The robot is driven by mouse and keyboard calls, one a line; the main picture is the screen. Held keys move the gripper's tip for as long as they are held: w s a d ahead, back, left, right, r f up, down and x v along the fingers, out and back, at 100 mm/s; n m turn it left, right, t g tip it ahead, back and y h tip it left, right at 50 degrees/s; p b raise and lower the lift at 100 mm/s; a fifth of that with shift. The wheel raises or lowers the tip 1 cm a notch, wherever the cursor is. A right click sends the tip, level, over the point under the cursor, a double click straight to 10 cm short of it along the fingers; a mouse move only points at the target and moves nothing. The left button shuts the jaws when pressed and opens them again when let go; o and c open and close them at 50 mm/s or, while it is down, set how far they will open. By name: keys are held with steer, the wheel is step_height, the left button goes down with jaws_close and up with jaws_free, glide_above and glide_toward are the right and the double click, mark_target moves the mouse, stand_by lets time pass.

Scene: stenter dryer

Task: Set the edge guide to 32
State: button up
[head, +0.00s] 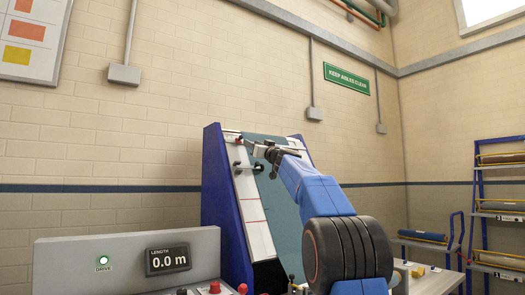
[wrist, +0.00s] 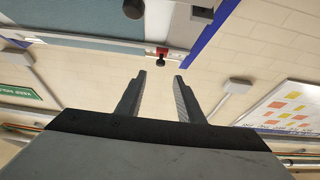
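The inclined machine panel (head: 286,205) has a teal face and a white strip (head: 253,208) with red lines along its left side. A dark bar with round knobs (head: 238,166) crosses the strip's upper part. Above it, near the top edge, is a small red part (head: 239,138). In the wrist view a red block with a dark knob (wrist: 161,56) shows just beyond my fingertips. I cannot tell which part is the edge guide, and no scale numbers are readable. My gripper (head: 262,150) is in front of the panel's upper part. In the wrist view its fingers (wrist: 162,75) are apart and empty.
A grey console (head: 125,262) with a length display (head: 167,260) reading 0.0 m and a lit green drive lamp (head: 103,260) stands at lower left. Blue side panels (head: 222,200) flank the machine. A rack of rolls (head: 500,205) stands at right.

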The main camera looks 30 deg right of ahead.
steer(key=v, duration=0.8)
steer(key=shift+w, duration=0.1)
stand_by(0.3)
